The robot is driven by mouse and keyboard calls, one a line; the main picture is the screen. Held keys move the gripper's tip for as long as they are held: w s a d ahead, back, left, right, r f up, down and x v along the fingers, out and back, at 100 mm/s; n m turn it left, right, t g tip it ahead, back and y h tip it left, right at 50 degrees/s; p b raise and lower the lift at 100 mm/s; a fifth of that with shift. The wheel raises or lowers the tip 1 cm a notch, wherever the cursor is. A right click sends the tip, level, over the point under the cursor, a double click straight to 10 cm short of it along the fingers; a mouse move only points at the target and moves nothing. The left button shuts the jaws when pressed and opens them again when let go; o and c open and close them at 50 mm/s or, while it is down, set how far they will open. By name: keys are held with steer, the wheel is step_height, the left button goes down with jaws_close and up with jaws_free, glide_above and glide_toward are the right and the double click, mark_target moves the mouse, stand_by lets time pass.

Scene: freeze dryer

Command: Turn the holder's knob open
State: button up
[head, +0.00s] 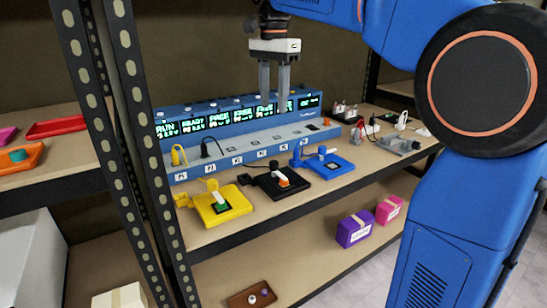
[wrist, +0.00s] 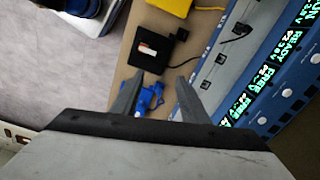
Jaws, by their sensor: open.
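Three holders stand in a row on the shelf: yellow (head: 228,205), black (head: 300,185) and blue (head: 340,165). Each has a flat base with a small arm-like part at its back left; I cannot tell which part is the knob. The black holder carries a small white-and-orange piece. My gripper (head: 274,97) is open and empty, pointing down above and behind the row, in front of the display panel. In the wrist view the blue holder (wrist: 152,97) shows between my open fingers (wrist: 160,79), partly hidden. The black holder (wrist: 151,48) and yellow holder (wrist: 174,5) lie beyond.
A blue unit (head: 235,148) with lit screens and numbered ports runs along the shelf's back. Cables join it to holders. Small devices (head: 400,146) stand at the right. A black rack post (head: 130,110) stands at the left. Purple (head: 354,229) and pink (head: 388,209) boxes sit below.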

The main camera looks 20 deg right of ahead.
mark_target(273, 162)
step_height(273, 162, down, 17)
steer(key=shift+f, duration=0.2)
stand_by(0.5)
steer(key=shift+c, duration=0.3)
jaws_close()
